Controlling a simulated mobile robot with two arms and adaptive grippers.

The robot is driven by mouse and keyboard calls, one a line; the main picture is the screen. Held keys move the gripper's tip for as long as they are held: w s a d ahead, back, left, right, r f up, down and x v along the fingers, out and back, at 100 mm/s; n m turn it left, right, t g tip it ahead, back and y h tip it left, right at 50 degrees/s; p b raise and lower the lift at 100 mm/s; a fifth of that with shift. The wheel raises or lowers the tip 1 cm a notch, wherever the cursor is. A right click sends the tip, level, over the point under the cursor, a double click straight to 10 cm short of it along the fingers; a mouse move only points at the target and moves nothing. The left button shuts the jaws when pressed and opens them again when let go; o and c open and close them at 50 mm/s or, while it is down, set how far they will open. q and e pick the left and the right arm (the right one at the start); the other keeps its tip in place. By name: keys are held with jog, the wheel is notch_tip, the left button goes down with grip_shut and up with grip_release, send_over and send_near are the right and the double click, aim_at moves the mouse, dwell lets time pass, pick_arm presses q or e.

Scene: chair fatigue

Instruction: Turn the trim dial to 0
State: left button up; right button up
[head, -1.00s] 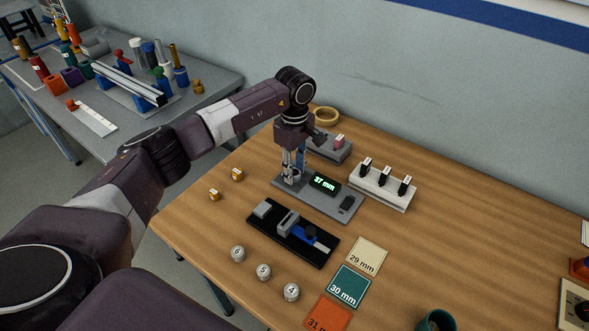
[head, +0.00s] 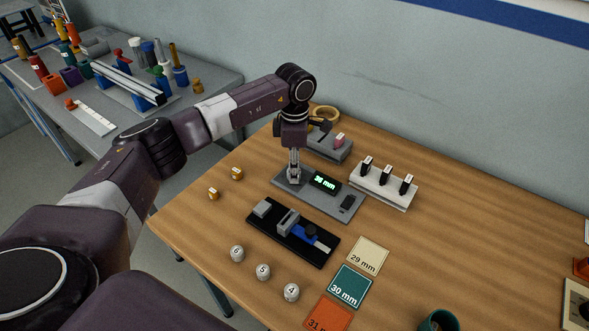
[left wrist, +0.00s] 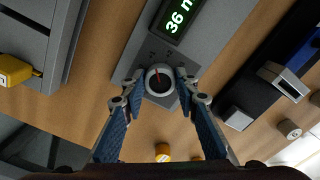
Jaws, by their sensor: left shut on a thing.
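The trim dial (left wrist: 159,81) is a round knob with a light face and an orange pointer line, on a grey panel (head: 333,207) on the wooden table. In the left wrist view its pointer tilts slightly off the line towards the display; the marks around it are too small to read. The green display (head: 324,183) reads 36 mm; its number also shows in the left wrist view (left wrist: 181,20). My left gripper (left wrist: 160,88) points down, shut on the trim dial with a finger on each side. In the head view my left gripper (head: 293,179) hides the dial. My right gripper is not in view.
A black fixture (head: 275,240) with a blue slide lies in front of the panel. A white holder (head: 384,190) with black pieces stands to the right. Numbered weights (head: 263,272) and coloured cards (head: 350,287) lie in front. The table's right middle is clear.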

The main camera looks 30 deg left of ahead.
pick_arm(q)
jog(key=n, duration=0.4)
jog(key=shift+w+r, duration=0.1)
jog(key=n, duration=0.4)
jog(key=shift+n, duration=0.3)
dwell(0.4)
jog(key=o, duration=1.1)
jog(key=shift+o, duration=0.2)
notch_tip(320, 180, up, 12)
